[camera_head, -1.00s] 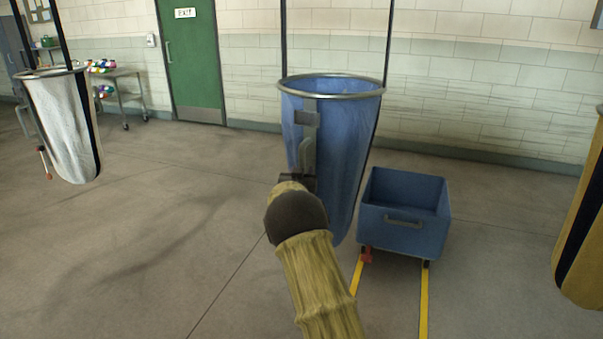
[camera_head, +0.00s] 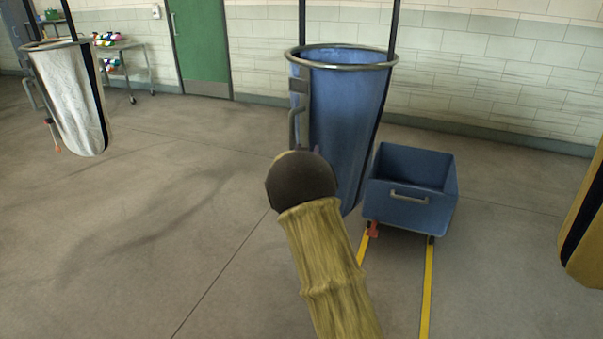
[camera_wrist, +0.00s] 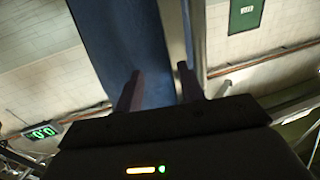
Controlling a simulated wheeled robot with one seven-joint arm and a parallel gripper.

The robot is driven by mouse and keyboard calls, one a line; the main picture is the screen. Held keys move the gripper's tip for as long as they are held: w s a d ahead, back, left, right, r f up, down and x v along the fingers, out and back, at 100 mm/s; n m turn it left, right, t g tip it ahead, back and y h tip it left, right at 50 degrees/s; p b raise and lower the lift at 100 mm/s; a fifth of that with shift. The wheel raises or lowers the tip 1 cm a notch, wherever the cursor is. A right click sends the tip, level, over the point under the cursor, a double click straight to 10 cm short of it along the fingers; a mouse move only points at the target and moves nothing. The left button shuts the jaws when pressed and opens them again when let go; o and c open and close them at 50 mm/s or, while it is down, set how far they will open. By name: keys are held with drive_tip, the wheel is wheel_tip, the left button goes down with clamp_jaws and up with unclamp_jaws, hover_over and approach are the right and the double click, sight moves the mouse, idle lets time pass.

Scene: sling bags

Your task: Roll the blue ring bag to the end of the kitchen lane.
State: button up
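The blue ring bag (camera_head: 345,110) hangs from black straps, with a metal ring at its mouth and a grey handle (camera_head: 296,122) on its left side. My gripper is mostly hidden behind my dark wrist in the head view, just below the handle. In the wrist view my gripper (camera_wrist: 158,84) has its two fingers apart, with the blue bag (camera_wrist: 130,40) filling the space beyond them. A pale metal bar (camera_wrist: 174,40) stands between the fingers, close to the right one. I cannot tell whether it touches the finger.
A blue cart (camera_head: 408,205) stands right of the bag by yellow floor lines (camera_head: 427,285). A white bag (camera_head: 75,95) hangs at left, a yellow-black bag (camera_head: 585,220) at the right edge. A table (camera_head: 125,60) stands by the green door (camera_head: 200,45). The left floor is clear.

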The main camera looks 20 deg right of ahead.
drive_tip(key=b+v, duration=0.1)
drive_tip(key=v, duration=1.1)
drive_tip(key=shift+s, duration=0.2)
idle(0.5)
drive_tip(key=s+a+f+n+g+y, duration=0.1)
drive_tip(key=s+f+g, duration=0.3)
drive_tip(key=s, duration=0.7)
drive_tip(key=s+a+f+n+g+y, duration=0.1)
drive_tip(key=s+f+g+y, duration=0.3)
drive_tip(key=s, duration=0.7)
drive_tip(key=s+a+f+n+g+y, duration=0.2)
drive_tip(key=s+f+n+g, duration=0.1)
drive_tip(key=s, duration=0.7)
drive_tip(key=f+g, duration=0.1)
drive_tip(key=g, duration=0.1)
drive_tip(key=shift+s+f+g+y, duration=0.2)
drive_tip(key=shift+s+g+y, duration=0.1)
drive_tip(key=shift+s+g, duration=0.1)
drive_tip(key=shift+w+a, duration=0.1)
